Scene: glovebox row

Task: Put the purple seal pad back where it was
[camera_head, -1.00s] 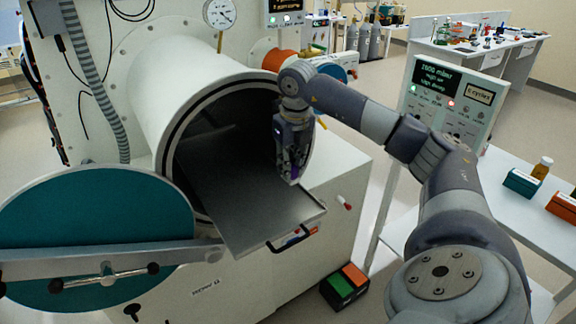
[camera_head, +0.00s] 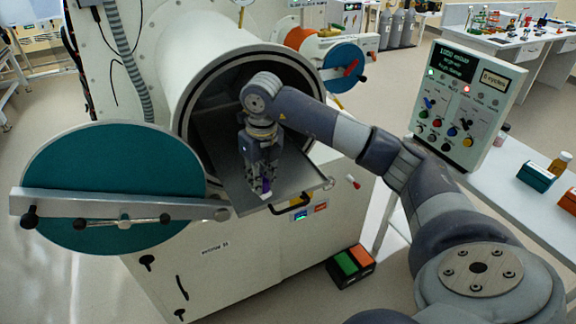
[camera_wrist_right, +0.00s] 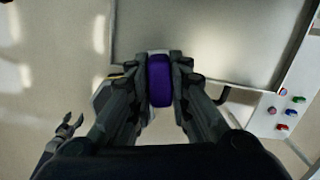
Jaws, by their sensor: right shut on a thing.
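The purple seal pad (camera_wrist_right: 160,80) is between the two fingers of my right gripper (camera_wrist_right: 159,84) in the right wrist view. In the head view, my right gripper (camera_head: 263,178) points down over the front part of the grey tray (camera_head: 225,165), shut on the pad, and only a little purple (camera_head: 266,186) shows. I cannot tell whether the pad touches the tray. The tray juts from the open round chamber (camera_head: 190,85). My left gripper is not in the head view; a small grey forked shape at the wrist view's lower left may be it.
The teal round door (camera_head: 110,175) stands open at the left with its clamp bar. A control box (camera_head: 465,105) stands on the right table, with a teal box (camera_head: 536,176) and an orange box. A pedal with green and orange pads (camera_head: 350,265) is on the floor.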

